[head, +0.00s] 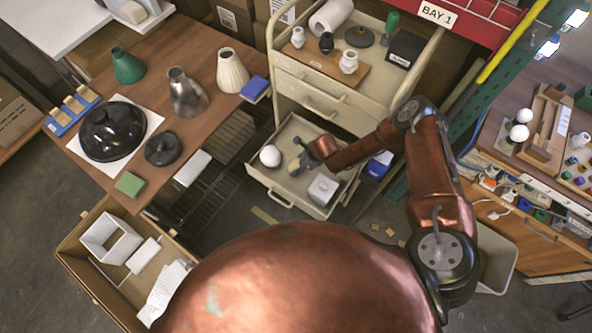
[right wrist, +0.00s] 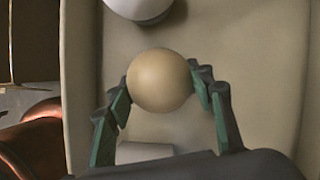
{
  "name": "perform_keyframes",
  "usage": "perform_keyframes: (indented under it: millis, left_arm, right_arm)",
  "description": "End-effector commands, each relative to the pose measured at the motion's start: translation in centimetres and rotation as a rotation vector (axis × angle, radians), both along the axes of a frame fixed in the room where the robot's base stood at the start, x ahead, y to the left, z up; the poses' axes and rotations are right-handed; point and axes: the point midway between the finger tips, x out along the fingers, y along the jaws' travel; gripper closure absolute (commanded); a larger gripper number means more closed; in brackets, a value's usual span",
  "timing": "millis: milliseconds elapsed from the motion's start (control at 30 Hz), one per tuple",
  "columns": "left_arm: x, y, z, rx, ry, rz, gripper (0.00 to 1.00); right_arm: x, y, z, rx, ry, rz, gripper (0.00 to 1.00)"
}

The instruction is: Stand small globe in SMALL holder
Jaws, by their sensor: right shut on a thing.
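The small globe (right wrist: 160,80), a plain tan ball, sits between the green-padded fingers of my right gripper (right wrist: 163,88), which is shut on it. Behind it is the pale floor of a drawer. In the head view my right gripper (head: 298,161) is inside the open lower drawer (head: 284,200) of the cart, and the held globe is hard to make out. A larger white globe (head: 270,156) lies to its left; it also shows at the top of the right wrist view (right wrist: 138,8). No label reading SMALL is legible, so I cannot tell which holder is the small one. My left gripper is out of view.
A white box (head: 322,190) lies at the drawer's right. The cart top (head: 388,82) bears vases. The left table (head: 190,130) bears lamp bases and shades. On the right bench, white balls (head: 518,132) stand by a wooden rack (head: 545,125). An open carton (head: 85,262) stands at lower left.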

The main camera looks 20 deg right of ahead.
Motion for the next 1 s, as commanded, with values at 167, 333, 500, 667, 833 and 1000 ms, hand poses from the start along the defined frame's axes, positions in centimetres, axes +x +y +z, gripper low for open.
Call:
perform_keyframes:
  millis: [167,333,500,667,833,1000]
  left_arm:
    - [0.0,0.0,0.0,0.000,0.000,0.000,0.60]
    - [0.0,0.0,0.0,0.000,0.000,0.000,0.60]
    - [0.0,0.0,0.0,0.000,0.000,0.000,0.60]
    - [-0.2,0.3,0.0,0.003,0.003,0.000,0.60]
    - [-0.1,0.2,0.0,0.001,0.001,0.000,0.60]
    - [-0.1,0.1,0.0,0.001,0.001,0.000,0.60]
  right_arm:
    - [0.0,0.0,0.0,0.000,0.000,0.001,0.44]
    - [0.0,0.0,0.0,0.000,0.000,0.001,0.32]
    - [0.0,0.0,0.0,0.000,0.000,0.001,0.31]
    - [-0.1,-0.1,0.2,-0.001,0.000,0.001,0.31]
    - [-0.4,-0.8,2.1,-0.002,-0.001,0.000,0.31]
    - [-1.3,-1.9,5.4,-0.001,-0.003,0.001,0.31]
